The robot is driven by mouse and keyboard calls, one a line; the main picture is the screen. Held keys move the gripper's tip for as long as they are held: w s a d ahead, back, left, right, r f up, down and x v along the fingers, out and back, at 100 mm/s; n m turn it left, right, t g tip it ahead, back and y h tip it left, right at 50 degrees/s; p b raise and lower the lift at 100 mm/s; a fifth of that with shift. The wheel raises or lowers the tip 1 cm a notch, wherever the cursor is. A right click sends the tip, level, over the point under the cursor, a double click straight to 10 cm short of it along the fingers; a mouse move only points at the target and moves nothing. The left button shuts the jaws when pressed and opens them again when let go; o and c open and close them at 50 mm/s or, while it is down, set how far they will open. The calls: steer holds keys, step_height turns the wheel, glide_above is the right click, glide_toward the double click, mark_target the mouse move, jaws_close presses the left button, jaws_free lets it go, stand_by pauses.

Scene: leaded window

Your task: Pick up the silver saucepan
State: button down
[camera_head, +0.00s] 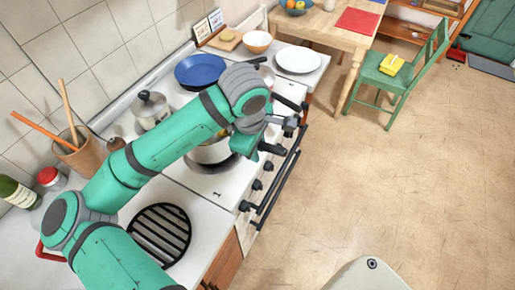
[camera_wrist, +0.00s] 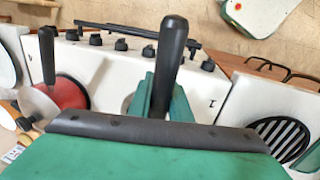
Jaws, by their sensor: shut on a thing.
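The silver saucepan (camera_head: 207,154) is at the near part of the white stove, partly hidden behind my arm. Its black handle points right, toward the stove's front edge. In the wrist view, the handle (camera_wrist: 172,50) stands between the two green fingers of my gripper (camera_wrist: 163,103). My gripper (camera_head: 258,142) is shut on this handle. Most of the pan's body is hidden in the wrist view. A dark burner shows just below the pan; I cannot tell whether the pan touches it.
A lidded pot (camera_head: 150,110) and a blue pan (camera_head: 200,71) stand at the stove's back. A pan with red contents (camera_wrist: 68,92) is beside my gripper in the wrist view. A black grate (camera_head: 160,234) lies on the near counter. The floor (camera_head: 380,190) right of the stove is clear.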

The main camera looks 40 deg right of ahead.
steer(key=s+a+r, duration=0.7)
steer(key=s, duration=0.2)
steer(key=shift+s, duration=0.2)
steer(key=shift+r, duration=0.1)
